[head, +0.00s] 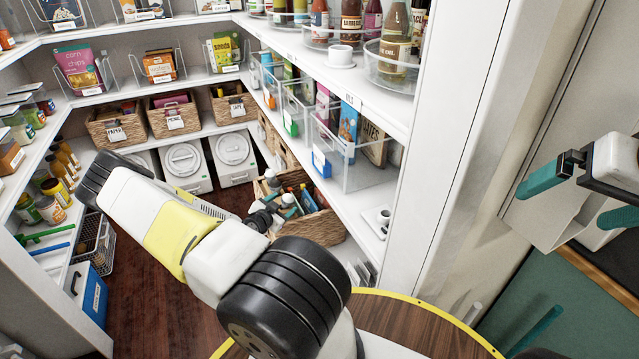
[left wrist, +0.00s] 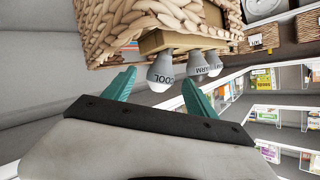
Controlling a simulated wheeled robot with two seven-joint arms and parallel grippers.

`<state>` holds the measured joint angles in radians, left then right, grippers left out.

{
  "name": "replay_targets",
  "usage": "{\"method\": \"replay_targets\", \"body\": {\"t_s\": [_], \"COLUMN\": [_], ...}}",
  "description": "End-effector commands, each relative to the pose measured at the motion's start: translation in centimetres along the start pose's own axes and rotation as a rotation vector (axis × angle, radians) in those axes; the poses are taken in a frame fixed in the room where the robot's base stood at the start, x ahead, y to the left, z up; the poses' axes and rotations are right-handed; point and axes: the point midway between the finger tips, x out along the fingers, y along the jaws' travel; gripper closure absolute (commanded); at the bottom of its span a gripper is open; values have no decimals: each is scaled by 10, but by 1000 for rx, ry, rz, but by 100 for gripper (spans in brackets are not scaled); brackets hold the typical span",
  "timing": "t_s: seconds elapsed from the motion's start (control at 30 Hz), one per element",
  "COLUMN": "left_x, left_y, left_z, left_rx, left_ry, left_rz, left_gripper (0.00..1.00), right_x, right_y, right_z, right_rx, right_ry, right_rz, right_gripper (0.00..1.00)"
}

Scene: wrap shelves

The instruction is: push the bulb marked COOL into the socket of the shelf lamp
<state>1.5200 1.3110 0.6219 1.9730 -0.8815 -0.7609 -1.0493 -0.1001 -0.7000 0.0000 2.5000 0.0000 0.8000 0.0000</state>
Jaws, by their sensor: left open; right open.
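The COOL bulb (left wrist: 160,74) is a white globe in the left wrist view, with its grey lettering upside down. It sits at a tan board (left wrist: 188,39) beside a wicker basket (left wrist: 100,25). My left gripper (left wrist: 158,86) is open, and the bulb appears between its teal fingertips without visible contact; depth is unclear. A WARM bulb (left wrist: 196,66) and a third bulb (left wrist: 214,62) are beside it. My right gripper (head: 582,196) is open and empty at the right. I cannot tell which fixture is the shelf lamp.
A small white cup-like fixture (head: 340,56) stands on the upper right shelf, and a white plate (head: 378,219) with round parts lies lower down. Clear bins (head: 346,168) and a wicker basket of bottles (head: 318,226) crowd the right side. Wooden floor (head: 140,290) is open at the left.

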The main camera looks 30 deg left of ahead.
Motion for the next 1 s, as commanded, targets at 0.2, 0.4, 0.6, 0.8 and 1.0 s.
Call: {"method": "replay_targets", "body": {"t_s": [0.2,0.4,0.6,0.8,1.0], "left_x": [25,54,73,74,74], "left_y": [1,-1,0,0,0], "left_z": [-1,-3,-2,-3,-3], "left_rx": [-2,-3,-2,-1,-1], "left_ry": [1,0,-2,-2,-2], "left_rz": [1,2,3,4,4], "left_gripper": [34,34,34,34,70], "right_x": [0,0,0,0,0], "right_y": [0,0,0,0,0], "right_z": [0,0,0,0,0], "right_rx": [0,0,0,0,0], "right_ry": [0,0,0,0,0], "right_rz": [0,0,0,0,0], "right_gripper": [0,0,0,0,0]}}
